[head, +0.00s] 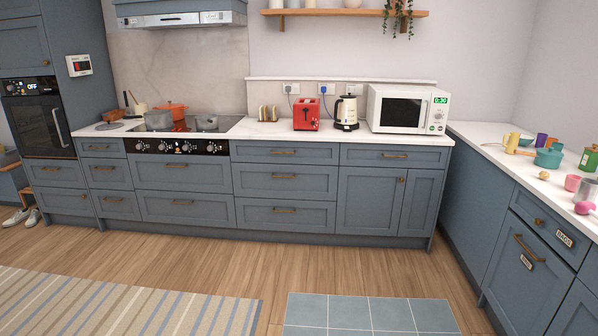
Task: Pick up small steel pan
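Two grey metal-looking pans stand on the black hob across the room. One pan (207,123) is at the right of the hob, and another pan (158,120) is at the left. I cannot tell from here which one is the small steel pan. An orange pot (172,110) stands between and behind them. Neither of my grippers is in view.
The long counter (265,130) holds a red toaster (306,116), a kettle (346,113) and a white microwave (408,109). The right counter carries a teal pot (548,158) and several cups. A striped rug (120,305) and a blue mat (365,313) lie on otherwise open wood floor.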

